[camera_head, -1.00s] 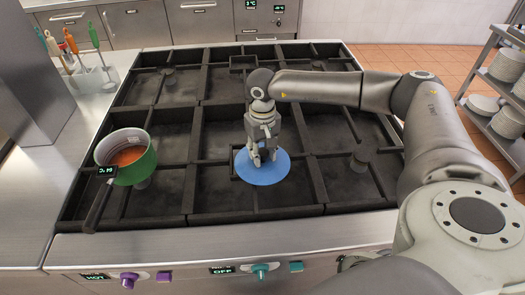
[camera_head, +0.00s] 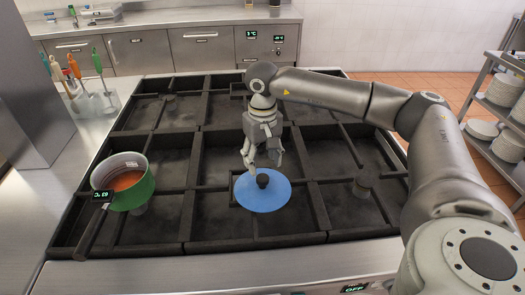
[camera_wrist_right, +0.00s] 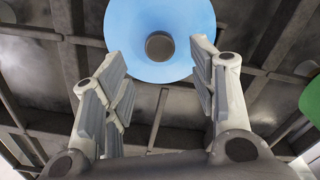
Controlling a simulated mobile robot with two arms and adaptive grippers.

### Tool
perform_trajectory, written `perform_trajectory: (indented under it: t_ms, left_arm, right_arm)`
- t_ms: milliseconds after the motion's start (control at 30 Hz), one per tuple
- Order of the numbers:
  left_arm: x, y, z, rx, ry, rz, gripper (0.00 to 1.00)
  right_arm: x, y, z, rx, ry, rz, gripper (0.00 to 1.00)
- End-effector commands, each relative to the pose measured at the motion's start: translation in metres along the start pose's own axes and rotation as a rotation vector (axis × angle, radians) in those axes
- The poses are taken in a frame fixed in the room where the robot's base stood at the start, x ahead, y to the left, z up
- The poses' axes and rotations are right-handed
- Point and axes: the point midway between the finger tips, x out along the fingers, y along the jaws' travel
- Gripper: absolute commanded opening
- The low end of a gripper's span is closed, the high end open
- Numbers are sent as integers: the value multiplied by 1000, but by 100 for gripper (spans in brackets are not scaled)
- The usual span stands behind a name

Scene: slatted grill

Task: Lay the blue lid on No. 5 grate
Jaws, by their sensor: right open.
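The blue lid (camera_head: 250,196), a round disc with a dark knob (camera_head: 263,181) at its centre, lies on the front middle grate (camera_head: 225,222) of the black grill. It looks flat there. No grate number is readable. My right gripper (camera_head: 262,164) is open and empty, just behind and above the knob, apart from it. In the right wrist view the lid (camera_wrist_right: 140,35) shows beyond the two spread fingers (camera_wrist_right: 160,95), with nothing between them. The left gripper is not in view.
A green pot (camera_head: 137,188) with orange contents and a dark handle stands on the front left grate. Utensils in a holder (camera_head: 95,103) stand on the left counter. A plate rack (camera_head: 497,120) is at the far right. The front right grate holds no pot.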

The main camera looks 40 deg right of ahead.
Motion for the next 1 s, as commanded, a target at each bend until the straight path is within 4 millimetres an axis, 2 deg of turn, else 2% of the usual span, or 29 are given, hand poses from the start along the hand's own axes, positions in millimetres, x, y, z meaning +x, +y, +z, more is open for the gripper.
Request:
perform_trajectory:
  t_ms: [133, 300, 900, 1000]
  left_arm:
    - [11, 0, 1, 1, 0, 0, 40]
    - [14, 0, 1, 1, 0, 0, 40]
    - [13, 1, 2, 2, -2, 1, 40]
    - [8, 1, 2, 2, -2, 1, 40]
  right_arm:
    - [-26, 0, 0, -1, 3, -1, 53]
    - [-44, -1, 0, -1, 0, -1, 53]
    - [-48, 0, 0, 0, -1, 0, 53]
    - [-54, 0, 0, 0, -1, 0, 53]
